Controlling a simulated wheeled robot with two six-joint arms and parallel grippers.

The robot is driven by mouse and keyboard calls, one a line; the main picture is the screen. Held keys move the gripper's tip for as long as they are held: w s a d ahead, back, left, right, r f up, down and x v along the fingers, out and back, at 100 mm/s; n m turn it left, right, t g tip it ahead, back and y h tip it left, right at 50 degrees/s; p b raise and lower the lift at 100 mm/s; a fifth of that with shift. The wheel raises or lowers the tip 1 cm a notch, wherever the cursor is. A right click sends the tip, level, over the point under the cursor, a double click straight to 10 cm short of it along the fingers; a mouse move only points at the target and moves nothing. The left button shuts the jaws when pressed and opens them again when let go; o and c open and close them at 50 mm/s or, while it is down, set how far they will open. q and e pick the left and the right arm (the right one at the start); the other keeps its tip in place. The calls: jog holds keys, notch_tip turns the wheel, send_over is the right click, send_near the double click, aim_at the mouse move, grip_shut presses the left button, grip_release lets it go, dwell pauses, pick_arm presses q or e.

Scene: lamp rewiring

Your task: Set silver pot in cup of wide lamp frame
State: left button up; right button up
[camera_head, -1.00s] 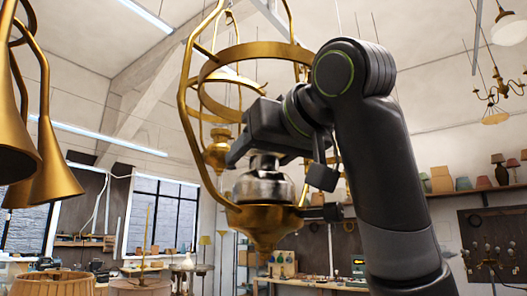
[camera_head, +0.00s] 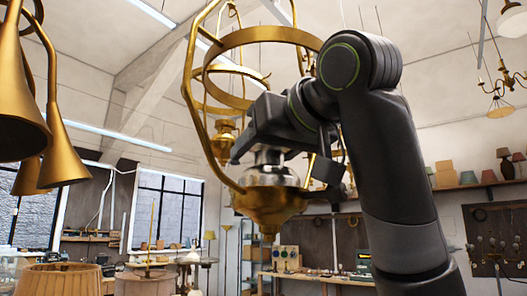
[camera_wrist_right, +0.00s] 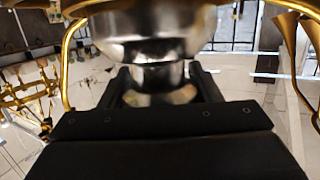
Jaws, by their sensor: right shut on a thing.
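The wide lamp frame (camera_head: 189,110) is brass, with curved side bars, a ring, and a rounded cup (camera_head: 268,206) at its bottom. The silver pot (camera_head: 266,176) is upright, its lower part hidden inside the cup and its shiny upper part showing above the rim. My right gripper (camera_head: 268,154) is above the cup and shut on the pot's narrow neck. In the right wrist view my gripper (camera_wrist_right: 165,85) has a finger on each side of the neck, with the pot's wider body (camera_wrist_right: 150,45) beyond. My left gripper is out of view.
Brass horn-shaped shades (camera_head: 62,160) hang at the left. Another brass lamp frame (camera_head: 222,140) hangs behind the wide one. A workbench (camera_head: 310,278) and a shelf of small shades stand farther back. My right arm covers much of the right side.

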dwell(0.4)
jog(key=o, duration=1.2)
jog(key=shift+f, duration=0.1)
jog(key=shift+o, duration=0.2)
